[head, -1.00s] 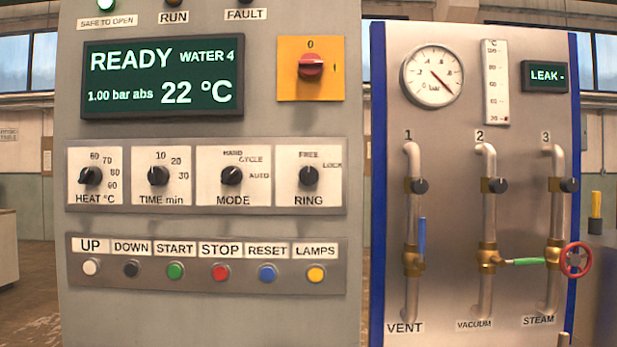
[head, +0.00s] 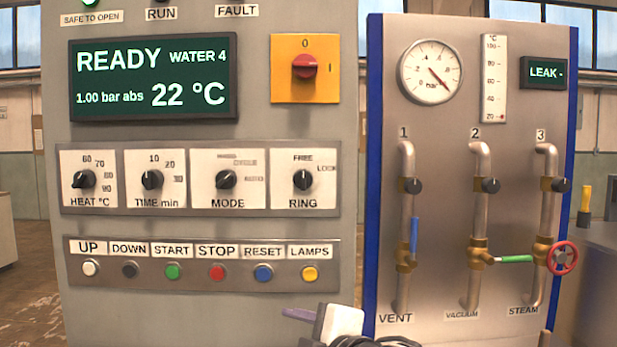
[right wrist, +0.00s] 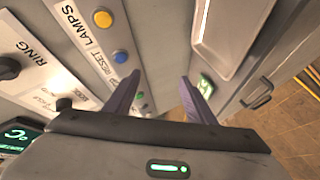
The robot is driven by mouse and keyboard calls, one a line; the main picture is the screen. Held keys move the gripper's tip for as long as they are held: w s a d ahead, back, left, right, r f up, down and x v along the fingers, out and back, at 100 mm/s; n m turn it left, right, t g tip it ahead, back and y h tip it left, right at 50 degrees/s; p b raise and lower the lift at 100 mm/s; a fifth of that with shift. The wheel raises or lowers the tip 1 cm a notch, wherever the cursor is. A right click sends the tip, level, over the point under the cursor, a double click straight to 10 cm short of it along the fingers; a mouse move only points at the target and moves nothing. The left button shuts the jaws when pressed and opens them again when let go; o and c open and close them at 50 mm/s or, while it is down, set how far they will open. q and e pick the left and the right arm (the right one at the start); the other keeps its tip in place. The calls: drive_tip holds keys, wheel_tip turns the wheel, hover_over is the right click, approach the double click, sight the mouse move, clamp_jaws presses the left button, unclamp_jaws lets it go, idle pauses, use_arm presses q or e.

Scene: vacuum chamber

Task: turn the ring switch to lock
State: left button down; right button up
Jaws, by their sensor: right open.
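The ring switch (head: 303,180) is a black rotary knob on the rightmost dial plate of the grey control panel. Its white mark points up at FREE; LOCK is printed to its upper right. A dark knob beside the RING label (right wrist: 8,67) shows at the left edge of the right wrist view. My right gripper (head: 290,314) is at the bottom of the head view, below the button row and well below the ring switch. In the right wrist view its two purple-grey fingers (right wrist: 158,92) are apart, with nothing between them. My left gripper is not in view.
HEAT, TIME and MODE knobs (head: 227,180) sit left of the ring switch. A button row (head: 218,272) runs below, and a yellow plate with a red main switch (head: 305,67) is above. A pipe panel with valves (head: 480,180) stands to the right.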

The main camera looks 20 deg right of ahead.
drive_tip(key=w+d+r+n+t, duration=0.2)
drive_tip(key=d+r, duration=0.1)
drive_tip(key=r, duration=0.8)
drive_tip(key=n+t+h, duration=0.1)
drive_tip(key=t+h, duration=0.1)
approach(306, 181)
drive_tip(key=w+p, duration=0.1)
drive_tip(key=w, duration=0.1)
drive_tip(key=w+p, duration=0.1)
drive_tip(key=w, duration=0.4)
drive_tip(key=shift+a+p, duration=0.35)
drive_tip(key=shift+p, duration=0.05)
drive_tip(key=shift+w, duration=0.65)
